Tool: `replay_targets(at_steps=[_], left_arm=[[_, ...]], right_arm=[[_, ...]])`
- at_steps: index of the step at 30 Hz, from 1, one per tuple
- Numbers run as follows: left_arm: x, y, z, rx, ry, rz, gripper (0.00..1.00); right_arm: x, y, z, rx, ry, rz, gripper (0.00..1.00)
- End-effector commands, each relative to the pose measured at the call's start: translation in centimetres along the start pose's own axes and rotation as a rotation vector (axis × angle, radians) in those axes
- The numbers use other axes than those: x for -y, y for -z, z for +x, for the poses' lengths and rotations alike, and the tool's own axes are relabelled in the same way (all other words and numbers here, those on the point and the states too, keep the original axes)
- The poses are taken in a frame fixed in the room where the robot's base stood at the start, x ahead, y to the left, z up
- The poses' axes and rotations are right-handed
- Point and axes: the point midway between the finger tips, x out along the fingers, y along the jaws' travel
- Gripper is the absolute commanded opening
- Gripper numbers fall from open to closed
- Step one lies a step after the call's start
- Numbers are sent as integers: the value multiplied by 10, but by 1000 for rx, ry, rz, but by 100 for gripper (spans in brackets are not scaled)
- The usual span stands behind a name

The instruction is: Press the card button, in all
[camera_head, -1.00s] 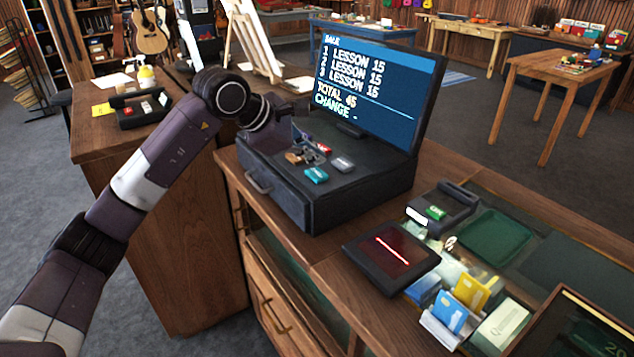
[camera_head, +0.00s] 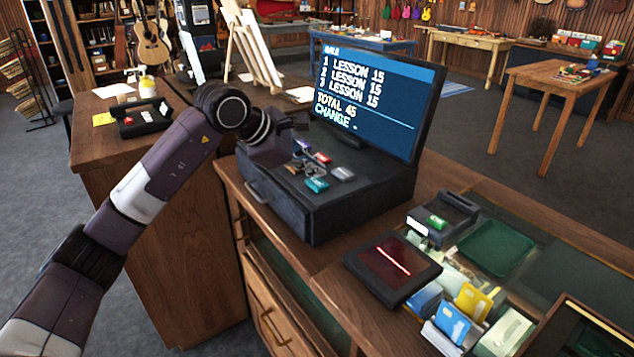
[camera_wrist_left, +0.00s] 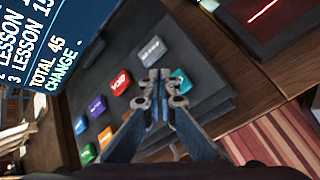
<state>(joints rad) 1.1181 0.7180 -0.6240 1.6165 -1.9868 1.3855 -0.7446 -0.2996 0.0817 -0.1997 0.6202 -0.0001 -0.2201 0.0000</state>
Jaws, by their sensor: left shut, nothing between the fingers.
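The black cash register (camera_head: 330,212) has a keypad of small coloured buttons on its sloped top. In the left wrist view I see a grey button (camera_wrist_left: 152,48), a red VOID button (camera_wrist_left: 120,82), and purple, blue, green and orange ones. A teal button (camera_wrist_left: 184,78) is partly behind my fingers. Apart from VOID, the labels are too small or blurred to read, so I cannot tell which is card. My left gripper (camera_wrist_left: 160,84) is shut and empty, tips over the keypad near the grey, red and teal buttons. I cannot tell whether it touches. My right gripper is out of view.
The register screen (camera_head: 372,92) shows three LESSON 15 lines, TOTAL 45 and CHANGE. A scanner with a red line (camera_head: 392,268), a card terminal (camera_head: 445,215), a green tray (camera_head: 497,247) and card holders (camera_head: 455,322) stand to the right. An easel (camera_head: 250,45) is behind.

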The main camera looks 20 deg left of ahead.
Motion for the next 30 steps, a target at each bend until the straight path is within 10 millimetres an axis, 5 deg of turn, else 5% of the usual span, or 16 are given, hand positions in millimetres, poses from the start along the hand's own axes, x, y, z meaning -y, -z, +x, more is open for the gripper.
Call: replay_targets(at_steps=[30], left_arm=[[4,4,6,0,0,0,0]], right_arm=[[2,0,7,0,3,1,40]])
